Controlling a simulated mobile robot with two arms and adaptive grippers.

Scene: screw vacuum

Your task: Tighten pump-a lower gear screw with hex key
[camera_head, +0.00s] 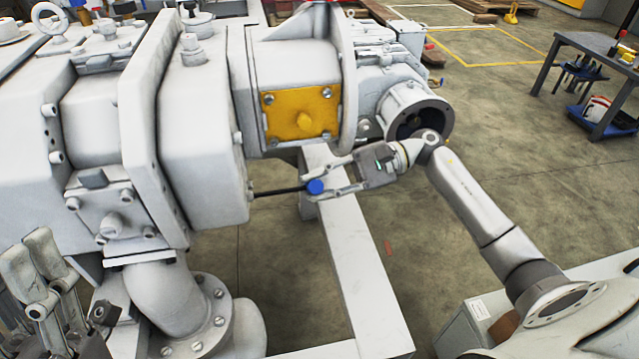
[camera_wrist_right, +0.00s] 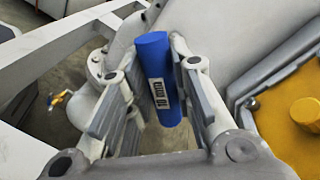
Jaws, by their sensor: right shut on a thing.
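The hex key has a blue handle (camera_head: 315,187) and a thin dark shaft (camera_head: 280,192) pointing left. Its tip is at the lower right edge of the light grey pump housing (camera_head: 205,130); the screw there is too small to make out, so I cannot tell whether the tip is seated. My right gripper (camera_head: 325,183) is shut on the blue handle, which also shows between the finger pads in the right wrist view (camera_wrist_right: 158,75) with a white label. My left gripper (camera_head: 45,275) is partly in view at the lower left, away from the key; its fingertips are not clear.
A yellow cover (camera_head: 300,105) with corner bolts is on the pump above the key. A white frame beam (camera_head: 365,270) runs below my right gripper. A flanged pipe (camera_head: 175,295) stands at the lower left. A dark table (camera_head: 600,65) stands far right, beyond open floor.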

